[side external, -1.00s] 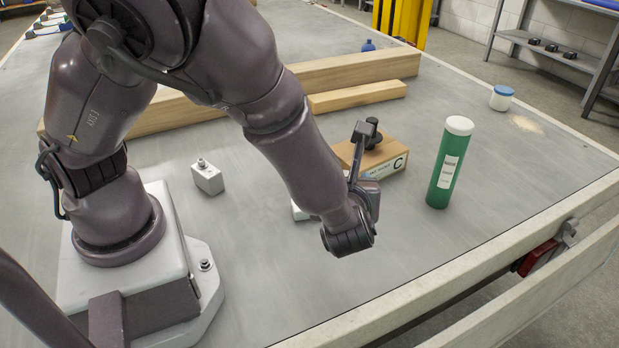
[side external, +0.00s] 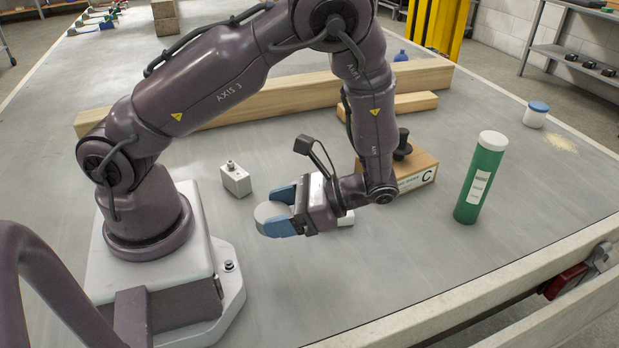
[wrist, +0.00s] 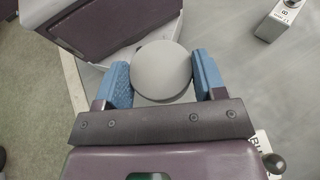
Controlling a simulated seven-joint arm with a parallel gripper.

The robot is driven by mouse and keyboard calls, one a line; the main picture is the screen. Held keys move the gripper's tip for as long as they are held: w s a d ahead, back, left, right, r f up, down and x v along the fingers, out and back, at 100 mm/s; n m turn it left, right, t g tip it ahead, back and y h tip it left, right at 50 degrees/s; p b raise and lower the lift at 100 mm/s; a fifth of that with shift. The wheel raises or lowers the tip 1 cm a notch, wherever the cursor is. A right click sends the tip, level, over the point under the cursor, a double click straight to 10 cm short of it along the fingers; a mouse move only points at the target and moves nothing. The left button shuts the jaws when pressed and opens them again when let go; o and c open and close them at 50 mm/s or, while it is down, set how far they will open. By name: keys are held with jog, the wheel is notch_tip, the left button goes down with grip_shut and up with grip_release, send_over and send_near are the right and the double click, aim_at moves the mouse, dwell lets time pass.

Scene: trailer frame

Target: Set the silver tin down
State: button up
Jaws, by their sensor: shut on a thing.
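The silver tin (side external: 268,216) is a round, flat-topped grey tin. My gripper (side external: 281,211) is shut on it, with a blue finger on either side. In the side view the tin is at the left end of the level gripper, low over the grey trailer deck, to the right of my base. I cannot tell whether its underside touches the deck. In the wrist view the tin (wrist: 163,70) sits between the two blue fingers of my gripper (wrist: 162,80), its round top facing the camera.
A small metal block (side external: 237,182) stands behind the tin. A pale block shows partly behind my gripper. The front deck is clear.

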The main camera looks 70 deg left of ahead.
jog(key=n+h, duration=0.2)
jog(key=d+n+h, duration=0.1)
jog(key=n+h, duration=0.1)
jog(key=h, duration=0.1)
jog(key=d+n+h, duration=0.1)
jog(key=n+h, duration=0.2)
jog(key=shift+s+d+f+g, duration=0.1)
jog(key=shift+f+g, duration=0.2)
jog(key=shift+g, duration=0.1)
jog(key=w+a+r+n+t+h, duration=0.1)
jog(key=w+n+t+h, duration=0.45)
jog(key=n+t, duration=0.35)
jog(key=w+a+r+n+t+h, duration=0.2)
jog(key=w+n+t+h, duration=0.35)
jog(key=n+t, duration=0.35)
jog(key=w+a+r+n+t+y, duration=0.15)
jog(key=a+n+t+y, duration=0.25)
jog(key=a+n+y, duration=0.6)
jog(key=a+r+n+t+y, duration=0.3)
jog(key=a+n+t+y, duration=0.4)
jog(key=a, duration=0.6)
jog(key=shift+w+d+f+n+g+h, duration=0.15)
jog(key=shift+f+g, duration=0.2)
jog(key=shift+f, duration=2.6)
jog(key=shift+w+a+f+n+g+h, duration=0.1)
jog(key=shift+f+g, duration=0.3)
jog(key=shift+f, duration=2.55)
jog(key=shift+w+d+f+n+g+h, duration=0.15)
jog(key=shift+f+g, duration=0.2)
jog(key=shift+f, duration=2.6)
